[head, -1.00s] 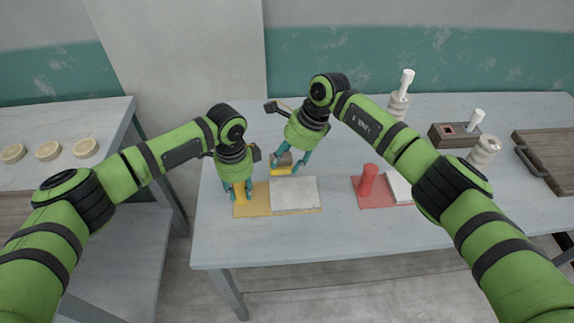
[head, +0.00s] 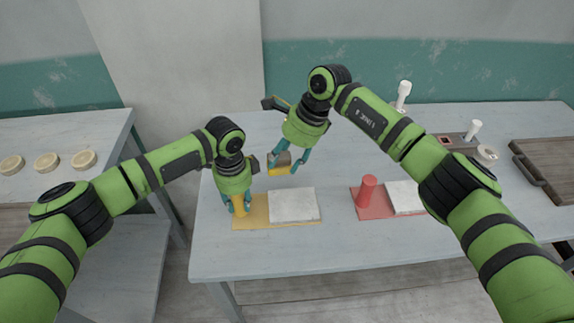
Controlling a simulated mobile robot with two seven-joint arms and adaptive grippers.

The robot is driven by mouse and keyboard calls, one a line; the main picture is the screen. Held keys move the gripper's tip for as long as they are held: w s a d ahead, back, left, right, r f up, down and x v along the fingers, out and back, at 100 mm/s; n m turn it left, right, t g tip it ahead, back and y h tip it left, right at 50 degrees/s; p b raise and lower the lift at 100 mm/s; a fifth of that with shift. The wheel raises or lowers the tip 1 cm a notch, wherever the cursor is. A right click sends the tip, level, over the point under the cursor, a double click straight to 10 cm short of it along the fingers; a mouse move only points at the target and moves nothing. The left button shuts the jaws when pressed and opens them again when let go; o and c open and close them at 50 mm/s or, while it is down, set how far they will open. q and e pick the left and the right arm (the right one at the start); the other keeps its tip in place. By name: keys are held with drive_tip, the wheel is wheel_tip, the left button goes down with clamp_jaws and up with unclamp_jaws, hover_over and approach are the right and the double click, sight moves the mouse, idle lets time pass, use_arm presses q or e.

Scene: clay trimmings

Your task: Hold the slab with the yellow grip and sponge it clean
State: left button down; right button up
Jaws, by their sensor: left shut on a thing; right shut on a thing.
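A pale grey slab (head: 294,206) lies on the right part of a yellow board (head: 262,225) near the table's front. My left gripper (head: 238,208) is shut on the upright yellow grip (head: 239,206) at the board's left end; its fingers hide part of the grip. My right gripper (head: 287,164) is shut on a sponge (head: 280,167) with a yellow underside and brownish top. It holds the sponge beyond the slab's back edge, apart from the slab. Marks on the slab are too faint to tell.
A red board (head: 362,209) with a red grip (head: 367,188) and another pale slab (head: 404,197) lies to the right. White-handled tools (head: 403,92) and a wooden tray (head: 548,172) stand further right. Pale discs (head: 46,162) lie on the left table.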

use_arm(q)
drive_tip(key=c, duration=0.8)
unclamp_jaws()
drive_tip(key=shift+c, duration=0.2)
wheel_tip(320, 180, up, 12)
